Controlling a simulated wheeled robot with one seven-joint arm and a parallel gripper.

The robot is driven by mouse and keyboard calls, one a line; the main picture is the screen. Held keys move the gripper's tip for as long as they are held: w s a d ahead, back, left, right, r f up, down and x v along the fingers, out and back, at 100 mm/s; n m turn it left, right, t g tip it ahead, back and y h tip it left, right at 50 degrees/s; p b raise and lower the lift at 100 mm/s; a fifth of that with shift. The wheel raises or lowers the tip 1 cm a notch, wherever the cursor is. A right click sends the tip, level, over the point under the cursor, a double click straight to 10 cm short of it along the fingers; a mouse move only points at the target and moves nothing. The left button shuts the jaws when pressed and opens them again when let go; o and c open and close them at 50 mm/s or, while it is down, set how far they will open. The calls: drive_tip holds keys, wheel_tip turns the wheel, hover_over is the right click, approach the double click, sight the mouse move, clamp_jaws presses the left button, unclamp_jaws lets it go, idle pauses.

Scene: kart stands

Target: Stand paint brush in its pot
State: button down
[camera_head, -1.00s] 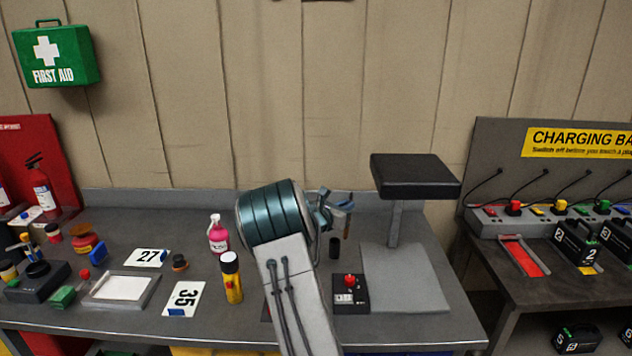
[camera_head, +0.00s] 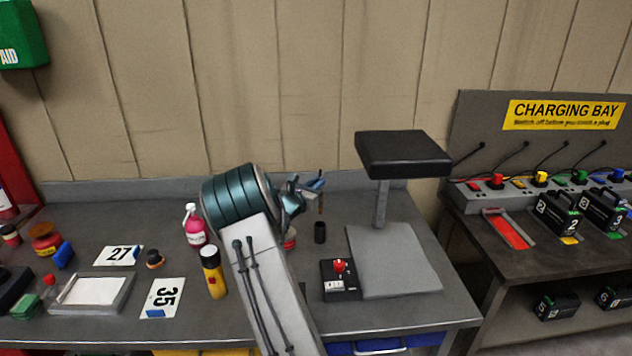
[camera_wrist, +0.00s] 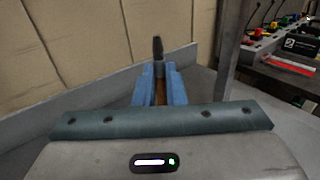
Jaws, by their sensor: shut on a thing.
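My gripper (camera_head: 312,186) is shut on the paint brush, its blue fingers one on each side of it. The brush's brown handle (camera_head: 320,206) hangs below the fingers in the head view. In the wrist view the brush (camera_wrist: 158,50) shows a dark end beyond the fingertips and brown wood between them. A small black pot (camera_head: 320,232) stands upright on the bench, just below the brush in the head view. The brush appears apart from the pot; depth between them is hard to tell. I cannot make out the pot in the wrist view.
A red-button box (camera_head: 341,280) and a grey plate with a black-topped post (camera_head: 402,155) stand right of the pot. A pink bottle (camera_head: 195,226), a yellow can (camera_head: 213,272) and a partly hidden red tin (camera_head: 290,238) are left. The wall rises behind the bench.

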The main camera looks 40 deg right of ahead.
wheel_tip(320, 180, down, 8)
drive_tip(key=b, duration=0.6)
drive_tip(key=shift+f, duration=0.2)
drive_tip(key=c, duration=1.4)
unclamp_jaws()
drive_tip(key=b+v, duration=0.3)
drive_tip(key=v, duration=1)
drive_tip(key=shift+s+a, duration=0.25)
drive_tip(key=shift+a, duration=0.1)
